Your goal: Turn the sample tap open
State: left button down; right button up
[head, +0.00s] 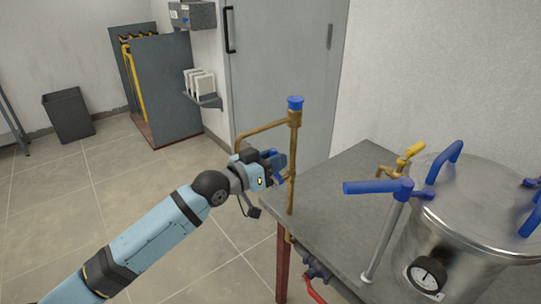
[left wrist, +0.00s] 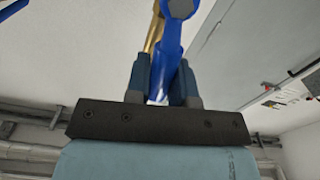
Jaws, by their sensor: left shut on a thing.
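A brass pipe (head: 293,150) stands upright at the table's left corner, with a blue cap (head: 295,103) on top and a bent brass arm going left. My left gripper (head: 278,162) is beside this pipe, below the bent arm. In the left wrist view its two fingers (left wrist: 165,88) are shut on a blue lever (left wrist: 171,45), with a brass part (left wrist: 154,32) just behind. I take this lever for the sample tap's handle; the gripper mostly hides it in the head view. The tap's outlet is not clear. My right gripper is not in view.
A grey table (head: 345,195) carries a steel vessel (head: 470,220) with blue handles and a gauge (head: 427,275). A blue-handled post (head: 385,240) and a yellow-handled valve (head: 410,154) stand near it. A red lever (head: 314,291) hangs below the table edge.

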pick_arm(q)
jog(key=shift+s+d+m+p, duration=0.25)
jog(key=shift+s+m+p, duration=0.1)
jog(key=shift+m, duration=0.45)
jog(key=c, duration=1)
grip_release()
jog(key=shift+s+a, duration=0.1)
